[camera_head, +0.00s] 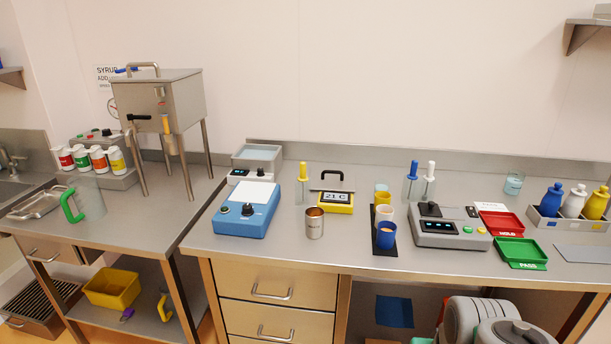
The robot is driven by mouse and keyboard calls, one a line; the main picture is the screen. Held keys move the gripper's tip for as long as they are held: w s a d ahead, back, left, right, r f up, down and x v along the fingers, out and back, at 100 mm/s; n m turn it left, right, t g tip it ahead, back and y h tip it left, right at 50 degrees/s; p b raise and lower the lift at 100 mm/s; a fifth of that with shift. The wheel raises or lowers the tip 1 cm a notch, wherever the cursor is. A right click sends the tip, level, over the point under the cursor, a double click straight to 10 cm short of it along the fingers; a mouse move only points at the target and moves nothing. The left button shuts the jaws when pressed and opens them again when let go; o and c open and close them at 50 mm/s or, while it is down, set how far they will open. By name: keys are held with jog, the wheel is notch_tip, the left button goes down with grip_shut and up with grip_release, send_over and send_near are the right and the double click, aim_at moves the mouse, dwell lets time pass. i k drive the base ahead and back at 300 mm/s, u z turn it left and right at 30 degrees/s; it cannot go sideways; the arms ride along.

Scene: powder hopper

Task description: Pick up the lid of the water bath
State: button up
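The water bath (257,158) is a grey box with pale blue water showing in its open top. It stands at the back of the right counter, behind the blue device. A flat grey plate with a black arched handle (332,175), which looks like its lid, lies to the right, apart from the bath. The yellow timer (337,202) stands just in front of the plate and hides part of its front edge. My gripper is not in view.
A white-and-yellow dispenser (303,183) stands left of the plate, and a metal cup (314,223) in front. Several small cups, including a blue one (386,236), stand on a black strip to the right. The blue device (246,211) is at left. The counter's front edge is mostly clear.

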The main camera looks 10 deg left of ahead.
aim_at(327, 179)
jog(key=u, duration=0.45)
jog(key=k, duration=0.55)
jog(key=u, duration=1.2)
jog(key=i, duration=1.4)
jog(key=z, duration=0.35)
